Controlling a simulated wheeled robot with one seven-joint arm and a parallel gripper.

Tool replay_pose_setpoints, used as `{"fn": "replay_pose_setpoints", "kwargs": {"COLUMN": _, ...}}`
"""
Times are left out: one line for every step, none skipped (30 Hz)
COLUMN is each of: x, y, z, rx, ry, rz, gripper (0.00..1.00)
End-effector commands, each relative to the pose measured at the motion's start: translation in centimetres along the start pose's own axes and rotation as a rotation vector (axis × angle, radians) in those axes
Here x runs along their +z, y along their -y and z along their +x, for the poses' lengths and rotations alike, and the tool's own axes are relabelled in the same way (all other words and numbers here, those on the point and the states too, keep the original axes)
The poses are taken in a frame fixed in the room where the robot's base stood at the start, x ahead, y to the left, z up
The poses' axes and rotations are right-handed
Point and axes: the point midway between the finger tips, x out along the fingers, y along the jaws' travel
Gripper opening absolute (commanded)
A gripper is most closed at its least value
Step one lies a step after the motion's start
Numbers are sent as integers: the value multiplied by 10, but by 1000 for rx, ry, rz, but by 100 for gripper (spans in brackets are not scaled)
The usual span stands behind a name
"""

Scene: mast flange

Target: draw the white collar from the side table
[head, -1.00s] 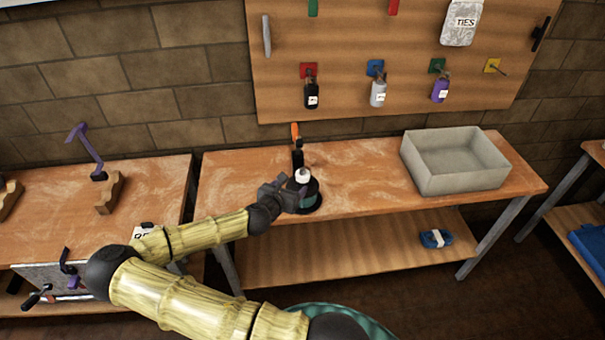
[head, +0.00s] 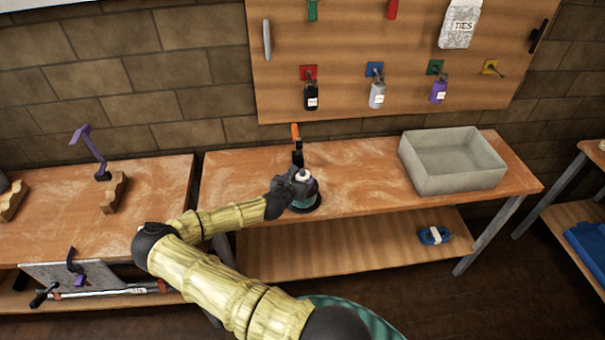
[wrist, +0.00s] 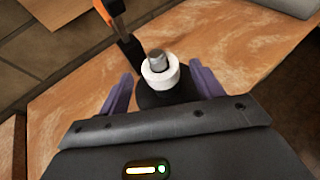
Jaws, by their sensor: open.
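The white collar (wrist: 160,72) sits around a short grey post (wrist: 157,56) that sticks up through it. Below it is a dark round body, partly hidden by my gripper. In the head view the collar (head: 303,175) is near the middle of the wooden table, above a dark round base (head: 306,203). My gripper (head: 291,186) is at the collar's near left side there. In the wrist view my gripper (wrist: 161,74) is open, with one purple finger on each side of the collar. A gap shows on both sides.
An orange-topped dark tool (head: 297,145) stands just behind the collar. A grey bin (head: 452,165) is on the table's right. Several bottles hang on the pegboard (head: 340,60) behind. A blue bundle (head: 434,235) lies on the lower shelf. The tabletop between collar and bin is clear.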

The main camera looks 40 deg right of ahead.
Motion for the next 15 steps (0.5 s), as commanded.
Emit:
{"fn": "replay_pose_setpoints", "kwargs": {"x": 3, "y": 1, "z": 7, "rx": -2, "ry": 0, "rz": -1, "gripper": 66}}
{"fn": "replay_pose_setpoints", "kwargs": {"x": 2, "y": 1, "z": 10, "rx": -1, "ry": 0, "rz": 0, "gripper": 66}}
{"fn": "replay_pose_setpoints", "kwargs": {"x": 2, "y": 1, "z": 14, "rx": -1, "ry": 0, "rz": 1, "gripper": 66}}
{"fn": "replay_pose_setpoints", "kwargs": {"x": 2, "y": 1, "z": 16, "rx": -1, "ry": 0, "rz": 1, "gripper": 66}}
{"fn": "replay_pose_setpoints", "kwargs": {"x": 1, "y": 1, "z": 18, "rx": -1, "ry": 0, "rz": 1, "gripper": 66}}
{"fn": "replay_pose_setpoints", "kwargs": {"x": 0, "y": 0, "z": 19, "rx": 0, "ry": 0, "rz": 0, "gripper": 66}}
{"fn": "replay_pose_setpoints", "kwargs": {"x": 0, "y": 0, "z": 20, "rx": 0, "ry": 0, "rz": 0, "gripper": 66}}
{"fn": "replay_pose_setpoints", "kwargs": {"x": 0, "y": 0, "z": 20, "rx": 0, "ry": 0, "rz": 0, "gripper": 66}}
{"fn": "replay_pose_setpoints", "kwargs": {"x": 0, "y": 0, "z": 20, "rx": 0, "ry": 0, "rz": 0, "gripper": 66}}
{"fn": "replay_pose_setpoints", "kwargs": {"x": 0, "y": 0, "z": 20, "rx": 0, "ry": 0, "rz": 0, "gripper": 66}}
{"fn": "replay_pose_setpoints", "kwargs": {"x": 0, "y": 0, "z": 20, "rx": 0, "ry": 0, "rz": 0, "gripper": 66}}
{"fn": "replay_pose_setpoints", "kwargs": {"x": 0, "y": 0, "z": 20, "rx": 0, "ry": 0, "rz": 0, "gripper": 66}}
{"fn": "replay_pose_setpoints", "kwargs": {"x": 0, "y": 0, "z": 20, "rx": 0, "ry": 0, "rz": 0, "gripper": 66}}
{"fn": "replay_pose_setpoints", "kwargs": {"x": 0, "y": 0, "z": 19, "rx": 0, "ry": 0, "rz": 0, "gripper": 66}}
{"fn": "replay_pose_setpoints", "kwargs": {"x": 0, "y": 0, "z": 19, "rx": 0, "ry": 0, "rz": 0, "gripper": 66}}
